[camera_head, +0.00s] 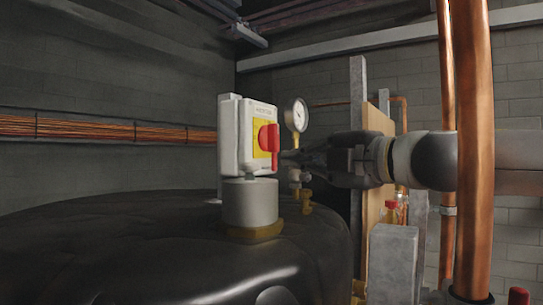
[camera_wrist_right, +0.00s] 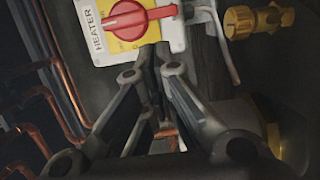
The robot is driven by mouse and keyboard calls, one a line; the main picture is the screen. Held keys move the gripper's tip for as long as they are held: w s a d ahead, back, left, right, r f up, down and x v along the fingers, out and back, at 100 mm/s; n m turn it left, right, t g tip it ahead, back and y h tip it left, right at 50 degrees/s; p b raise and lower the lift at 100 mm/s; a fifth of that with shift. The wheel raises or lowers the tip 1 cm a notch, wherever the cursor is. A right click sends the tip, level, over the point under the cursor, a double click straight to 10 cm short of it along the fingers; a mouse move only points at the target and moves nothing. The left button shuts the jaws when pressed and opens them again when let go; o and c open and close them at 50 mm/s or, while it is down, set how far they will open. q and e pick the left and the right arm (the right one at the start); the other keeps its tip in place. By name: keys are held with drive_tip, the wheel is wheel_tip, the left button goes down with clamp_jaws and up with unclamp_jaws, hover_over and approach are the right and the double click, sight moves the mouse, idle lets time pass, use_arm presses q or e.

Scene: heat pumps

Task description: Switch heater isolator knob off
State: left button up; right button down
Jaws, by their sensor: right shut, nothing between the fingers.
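In the right wrist view the gripper (camera_wrist_right: 152,62) is shut and empty, just below the knob. Contact cannot be told. My left gripper is out of view.
A pressure gauge (camera_head: 296,115) stands just behind the isolator. Thick copper pipes (camera_head: 473,150) rise in front of my right arm. A brass valve (camera_wrist_right: 258,20) and a pale cable are right of the isolator in the wrist view. The tank top (camera_head: 120,245) is otherwise clear on the left.

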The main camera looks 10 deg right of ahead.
sight(272, 147)
drive_tip(key=shift+p+x, duration=0.85)
drive_tip(key=shift+x, duration=3)
